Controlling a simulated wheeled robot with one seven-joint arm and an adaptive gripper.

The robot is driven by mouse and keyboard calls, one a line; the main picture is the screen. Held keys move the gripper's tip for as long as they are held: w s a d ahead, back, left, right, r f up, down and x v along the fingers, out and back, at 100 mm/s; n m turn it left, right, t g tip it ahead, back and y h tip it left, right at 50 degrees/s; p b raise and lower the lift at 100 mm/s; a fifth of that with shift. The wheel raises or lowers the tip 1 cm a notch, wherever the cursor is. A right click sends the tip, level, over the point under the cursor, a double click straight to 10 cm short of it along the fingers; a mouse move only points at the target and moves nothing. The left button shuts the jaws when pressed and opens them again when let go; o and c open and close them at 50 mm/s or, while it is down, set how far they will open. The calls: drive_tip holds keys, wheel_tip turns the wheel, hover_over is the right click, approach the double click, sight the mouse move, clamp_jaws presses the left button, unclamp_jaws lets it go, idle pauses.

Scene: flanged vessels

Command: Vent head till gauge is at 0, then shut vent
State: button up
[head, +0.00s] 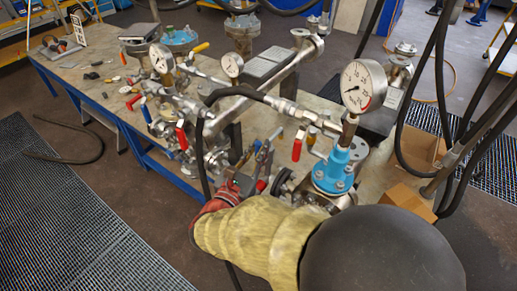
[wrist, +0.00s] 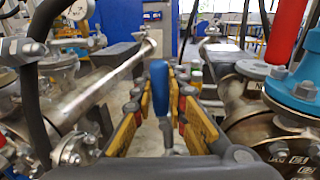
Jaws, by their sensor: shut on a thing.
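The large round gauge (head: 363,85) stands on the blue-topped head (head: 334,172) at right; its dial faces me, but I cannot read the needle surely. The blue head also shows at the right edge of the wrist view (wrist: 300,70). A red lever handle (head: 297,146) hangs beside the head. My gripper (head: 262,158) is low in front of the pipework, left of the head. In the wrist view its yellow-padded fingers (wrist: 160,105) are shut on an upright blue handle (wrist: 159,85). I cannot tell which valve this handle belongs to, since its base is hidden.
Two smaller gauges (head: 162,58) (head: 232,65) and more red and blue levers crowd the workbench (head: 100,68) to the left. Black hoses (head: 440,110) hang at right. A cardboard box (head: 408,200) sits right of the head. A steel pipe (wrist: 95,90) runs left of my gripper.

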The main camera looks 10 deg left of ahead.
clamp_jaws()
drive_tip(key=shift+a+r+p, duration=0.1)
drive_tip(key=shift+p, duration=0.45)
drive_tip(key=shift+w+a+r+n+p, duration=0.2)
drive_tip(key=shift+n+p, duration=0.3)
drive_tip(key=shift+p, duration=0.45)
drive_tip(key=w+a+f+n+g+h+p, duration=0.2)
drive_tip(key=a+f+n+p, duration=0.4)
drive_tip(key=n+p, duration=0.8)
drive_tip(key=shift+w+f+n+g+h+p, duration=0.35)
drive_tip(key=shift+f+p, duration=0.65)
drive_tip(key=shift+p, duration=2.65)
drive_tip(key=shift+s, duration=0.15)
drive_tip(key=o, duration=0.6)
unclamp_jaws()
drive_tip(key=shift+a, duration=0.1)
drive_tip(key=shift+o, duration=0.3)
